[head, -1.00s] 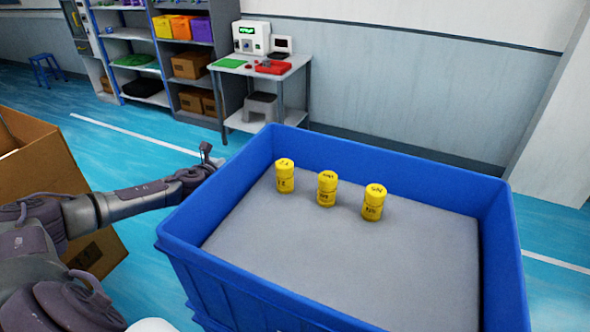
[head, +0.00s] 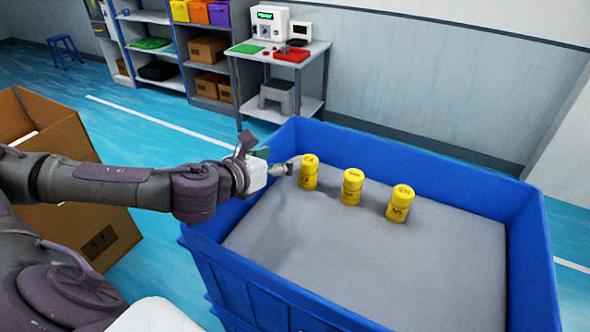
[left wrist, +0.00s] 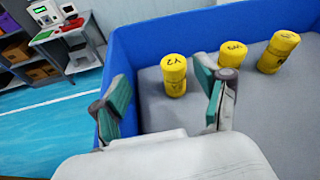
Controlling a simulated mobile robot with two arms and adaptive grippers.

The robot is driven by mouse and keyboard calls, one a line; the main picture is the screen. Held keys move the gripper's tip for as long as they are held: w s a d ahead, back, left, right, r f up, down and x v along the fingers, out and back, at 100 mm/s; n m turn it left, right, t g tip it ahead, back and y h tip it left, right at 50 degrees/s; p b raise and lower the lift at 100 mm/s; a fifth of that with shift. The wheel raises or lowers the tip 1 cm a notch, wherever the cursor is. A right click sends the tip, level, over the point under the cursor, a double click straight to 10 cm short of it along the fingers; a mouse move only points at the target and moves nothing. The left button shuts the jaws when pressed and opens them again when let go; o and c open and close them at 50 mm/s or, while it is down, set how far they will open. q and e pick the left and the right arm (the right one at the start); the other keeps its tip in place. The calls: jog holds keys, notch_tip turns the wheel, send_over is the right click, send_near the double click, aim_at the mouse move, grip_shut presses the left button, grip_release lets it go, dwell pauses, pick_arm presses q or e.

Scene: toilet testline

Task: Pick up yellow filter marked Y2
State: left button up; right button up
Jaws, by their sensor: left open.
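Three yellow filters stand upright in a row on the grey floor of the blue crate (head: 470,173). The leftmost filter (head: 308,172) carries the mark Y2 on its lid in the left wrist view (left wrist: 174,75). The middle filter (head: 352,186) and the right filter (head: 399,204) have marks I cannot read surely. My left gripper (head: 278,168) is over the crate's left side, close to the left of the Y2 filter. In the left wrist view my left gripper (left wrist: 166,100) is open and empty, and the Y2 filter appears ahead between its fingers. My right gripper is not in view.
The crate's blue walls rise around the filters. A cardboard box (head: 85,215) stands at the left. A small table (head: 275,75) with devices and a shelf (head: 205,60) stand behind. The crate's front floor is clear.

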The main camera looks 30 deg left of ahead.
aim_at(303, 166)
pick_arm(q)
jog(key=w+d+f+m+p, duration=0.1)
jog(key=w+d+f+m+g+p, duration=0.1)
jog(key=w+f+p, duration=0.1)
jog(key=shift+d+f+h, duration=0.15)
jog(key=shift+f+h, duration=0.1)
jog(key=shift+h, duration=0.05)
jog(key=shift+w+f+p, duration=0.2)
jog(key=shift+w+p, duration=0.1)
jog(key=shift+w, duration=0.05)
jog(key=shift+w+f+p, duration=0.15)
jog(key=shift+w+p, duration=0.2)
jog(key=shift+w, duration=0.05)
jog(key=p+x, duration=0.1)
jog(key=x, duration=0.3)
jog(key=shift+w+f+p, duration=0.2)
jog(key=shift+f+p, duration=0.2)
jog(key=shift+s, duration=0.1)
jog(key=shift+c, duration=0.2)
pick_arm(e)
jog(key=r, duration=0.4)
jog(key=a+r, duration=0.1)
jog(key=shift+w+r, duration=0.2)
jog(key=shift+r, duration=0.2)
pick_arm(q)
jog(key=shift+s, duration=0.1)
jog(key=c, duration=1.2)
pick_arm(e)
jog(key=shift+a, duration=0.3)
